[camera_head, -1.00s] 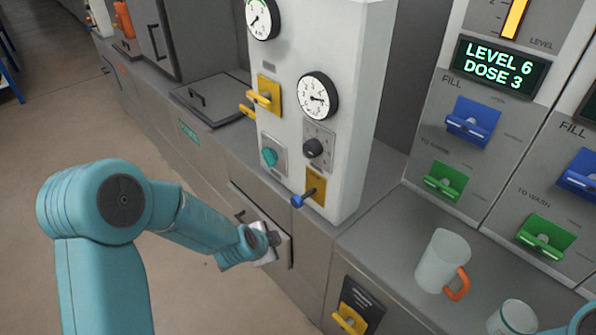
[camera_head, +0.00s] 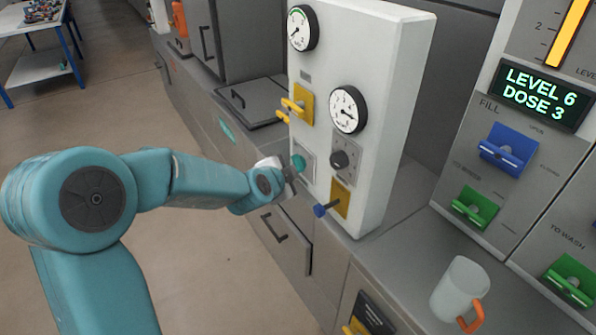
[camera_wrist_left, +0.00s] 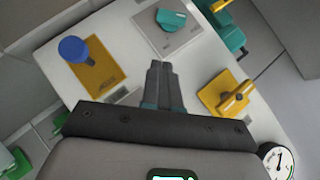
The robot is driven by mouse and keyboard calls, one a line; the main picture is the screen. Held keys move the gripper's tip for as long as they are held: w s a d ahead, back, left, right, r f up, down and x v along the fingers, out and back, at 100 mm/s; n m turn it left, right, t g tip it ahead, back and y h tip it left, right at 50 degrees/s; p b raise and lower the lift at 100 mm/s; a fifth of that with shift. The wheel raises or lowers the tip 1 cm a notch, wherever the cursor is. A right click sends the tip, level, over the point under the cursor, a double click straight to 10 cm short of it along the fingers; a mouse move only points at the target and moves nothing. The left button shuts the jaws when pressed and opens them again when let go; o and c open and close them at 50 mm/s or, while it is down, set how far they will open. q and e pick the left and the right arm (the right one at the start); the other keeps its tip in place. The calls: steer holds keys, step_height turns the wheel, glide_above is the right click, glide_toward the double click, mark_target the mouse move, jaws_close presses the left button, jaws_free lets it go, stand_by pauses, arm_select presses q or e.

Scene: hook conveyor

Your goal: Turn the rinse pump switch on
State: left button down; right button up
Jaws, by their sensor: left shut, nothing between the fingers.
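A white panel box (camera_head: 395,100) carries the controls; I cannot read which is labelled rinse pump. A teal rotary knob (camera_head: 298,162) on a grey plate also shows in the left wrist view (camera_wrist_left: 172,20). A blue-tipped lever (camera_head: 321,210) stands out from a yellow plate; its blue tip is at upper left in the left wrist view (camera_wrist_left: 73,48). My left gripper (camera_head: 290,174) is shut and empty in front of the panel, close to the teal knob. In the left wrist view its fingertips (camera_wrist_left: 160,66) point between these controls; contact cannot be told. My right gripper is not in view.
Blue (camera_head: 508,150) and green (camera_head: 474,207) handles are beyond.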

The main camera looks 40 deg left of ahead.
arm_select(q)
glide_toward(302, 169)
steer(key=w+d, duration=0.2)
steer(key=w, duration=0.1)
steer(key=shift+w+a+f+b, duration=0.4)
steer(key=shift+a+f+b, duration=0.1)
steer(key=shift+a+f, duration=0.1)
steer(key=shift+w+a+f+b, duration=0.4)
steer(key=shift+a+f+b, duration=0.1)
steer(key=shift+a+f, duration=0.4)
steer(key=shift+a, duration=0.05)
steer(key=shift+w, duration=0.1)
